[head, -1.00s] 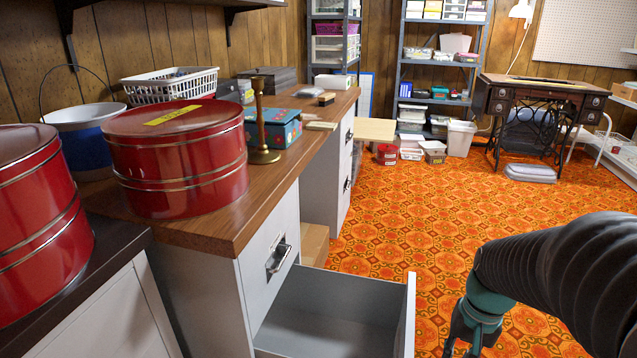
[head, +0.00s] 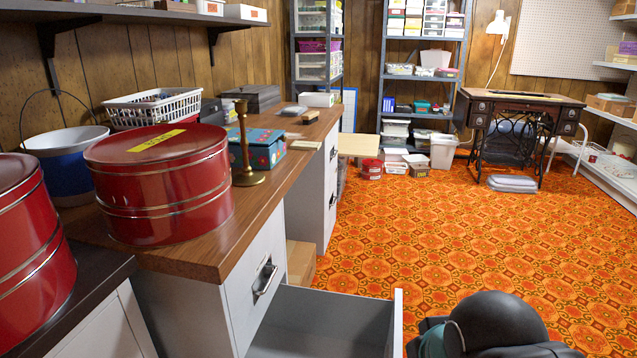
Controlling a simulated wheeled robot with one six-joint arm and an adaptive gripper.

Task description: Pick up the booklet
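I cannot pick out a booklet for certain.
Red tins (head: 160,182) and a brass candlestick (head: 244,150) stand on the counter. The open drawer (head: 322,318) juts out over the floor. A sewing table (head: 522,108) stands at the back right. The orange carpet (head: 430,225) between is clear.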

